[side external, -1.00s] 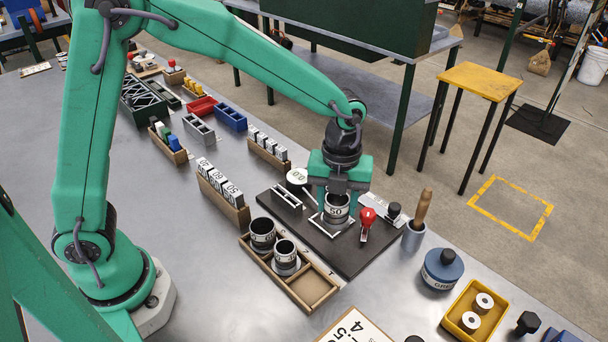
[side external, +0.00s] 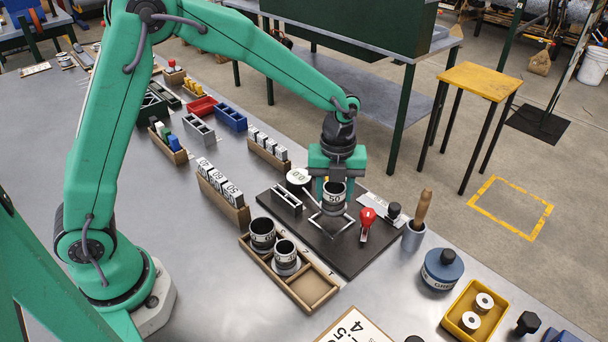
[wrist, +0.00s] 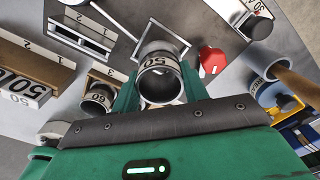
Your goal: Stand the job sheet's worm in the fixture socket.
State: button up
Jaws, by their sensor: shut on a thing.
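My gripper (side external: 334,182) is shut on a grey metal cylinder (side external: 334,200) with a white band that reads 50. The cylinder is upright and open at the top; it also shows between my fingers in the wrist view (wrist: 158,82). It hangs just above a pale square frame (side external: 331,226) on the dark fixture plate (side external: 352,255). Two similar banded cylinders, one larger (side external: 262,236) and one smaller (side external: 286,258), stand in a wooden tray (side external: 272,277), whose front compartment is empty. The job sheet (side external: 352,330) is cut off by the lower edge; only part of its figures shows.
A red-knobbed lever (side external: 366,222) stands close right of the frame, and a slotted metal block (side external: 286,197) lies to its left. A round dial (side external: 298,177) is behind. A cup with a wooden handle (side external: 415,232) and a blue grease tin (side external: 442,268) stand right.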

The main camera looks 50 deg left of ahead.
jog(key=shift+f, duration=2.25)
jog(key=o, duration=1.5)
jog(key=shift+c, duration=0.2)
notch_tip(320, 180, up, 8)
jog(key=shift+f, duration=0.25)
jog(key=shift+r, duration=0.15)
